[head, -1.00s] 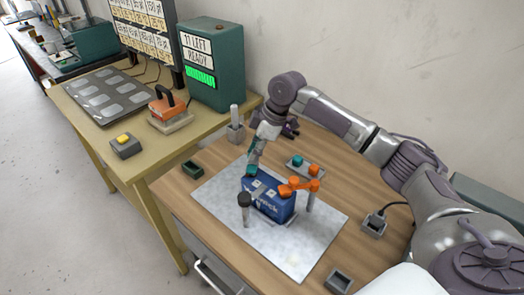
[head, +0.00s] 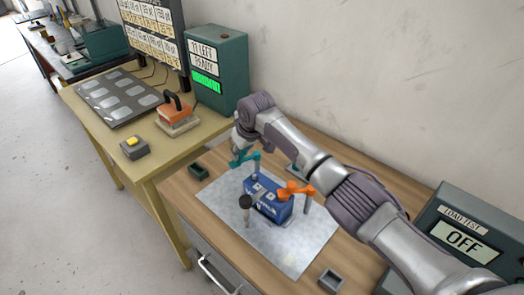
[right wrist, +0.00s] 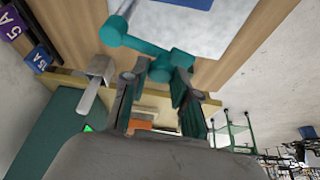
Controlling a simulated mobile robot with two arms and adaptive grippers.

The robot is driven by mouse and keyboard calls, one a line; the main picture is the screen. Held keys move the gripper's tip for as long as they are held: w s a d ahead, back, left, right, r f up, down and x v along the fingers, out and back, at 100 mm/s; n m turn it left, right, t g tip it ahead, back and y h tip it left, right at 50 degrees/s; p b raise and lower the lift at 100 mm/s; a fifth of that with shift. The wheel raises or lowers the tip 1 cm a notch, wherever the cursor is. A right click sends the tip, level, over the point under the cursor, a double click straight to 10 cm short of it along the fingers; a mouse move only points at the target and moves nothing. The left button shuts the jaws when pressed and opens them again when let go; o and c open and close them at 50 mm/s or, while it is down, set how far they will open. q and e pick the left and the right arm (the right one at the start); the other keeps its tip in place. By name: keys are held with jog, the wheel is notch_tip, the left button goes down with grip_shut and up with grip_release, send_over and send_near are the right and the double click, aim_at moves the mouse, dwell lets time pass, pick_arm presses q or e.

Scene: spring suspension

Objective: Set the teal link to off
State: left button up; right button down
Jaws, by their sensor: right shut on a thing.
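The teal link (head: 245,158) stands at the back left of the blue block (head: 268,198) in the head view, on a post, its free end swung out to the left, clear of the block. My right gripper (right wrist: 158,95) is shut on the teal link's knob end in the right wrist view, where the teal link (right wrist: 142,46) runs to the upper left. In the head view my right arm hides most of the gripper. The orange link (head: 295,190) reaches from its post over the block's right side. My left gripper is not in view.
A black-topped post (head: 245,206) stands in front of the block on the pale mat (head: 285,255). A load test box (head: 462,240) at right reads OFF. A yellow table (head: 185,150) adjoins.

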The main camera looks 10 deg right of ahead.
jog(key=shift+w+a+m+h, duration=0.25)
jog(key=shift+w+m+h, duration=0.1)
jog(key=shift+m, duration=0.45)
jog(key=shift+w+a+m+t+h, duration=0.15)
jog(key=shift+w+m+t+h, duration=0.25)
jog(key=shift+m, duration=0.5)
jog(key=shift+w+m, duration=0.3)
jog(key=shift+m, duration=0.1)
jog(key=c, duration=0.9)
grip_release()
jog(key=a+v, duration=0.1)
jog(key=v, duration=1.1)
jog(key=shift+d, duration=0.5)
